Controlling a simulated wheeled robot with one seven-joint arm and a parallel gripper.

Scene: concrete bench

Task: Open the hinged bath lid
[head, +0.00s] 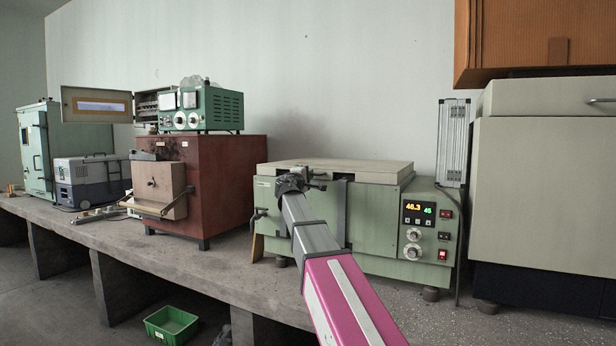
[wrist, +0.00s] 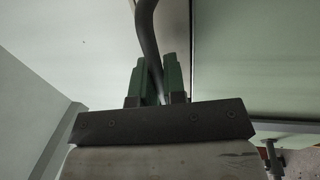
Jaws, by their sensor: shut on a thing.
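The bath is a pale green box (head: 385,215) with a lit display and knobs on its right front. Its pale, flat lid (head: 345,168) lies level on top and looks closed. My gripper (head: 303,182) is at the lid's front edge, left of the middle. In the wrist view, the green fingers of my gripper (wrist: 156,75) are shut on a dark curved handle (wrist: 147,35) that runs up between them. The gripper and arm hide part of the lid's front edge and the bath's front in the head view.
A dark red furnace box (head: 210,190) with a green instrument (head: 215,108) on top stands left of the bath. A large pale cabinet (head: 545,190) stands to the right, with an orange-brown cupboard (head: 540,40) above. The wall behind the lid is bare.

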